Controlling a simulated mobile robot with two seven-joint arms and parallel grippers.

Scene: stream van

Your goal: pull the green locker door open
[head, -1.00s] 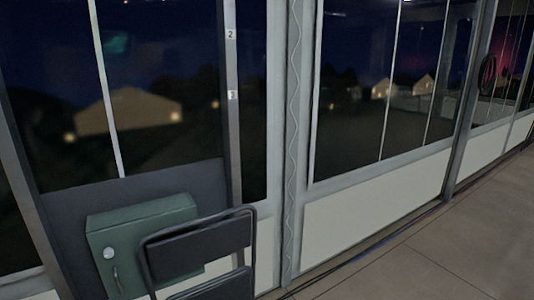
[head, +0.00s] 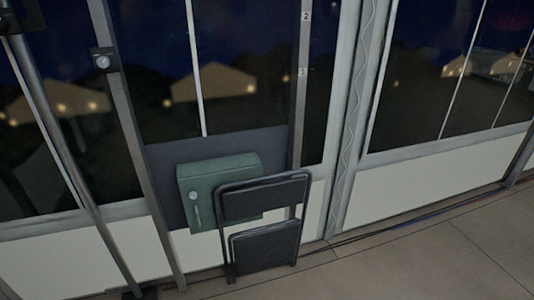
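The green locker (head: 220,174) is a small box mounted low on a dark panel, left of the middle in the head view. The door looks closed. A dark folding chair stands in front of the locker's right part and hides some of it. Neither of my grippers is in view.
The folding chair (head: 264,198) stands upright against the wall. Grey posts (head: 140,150) rise left of the locker. White lower wall panels (head: 420,180) run under dark windows.

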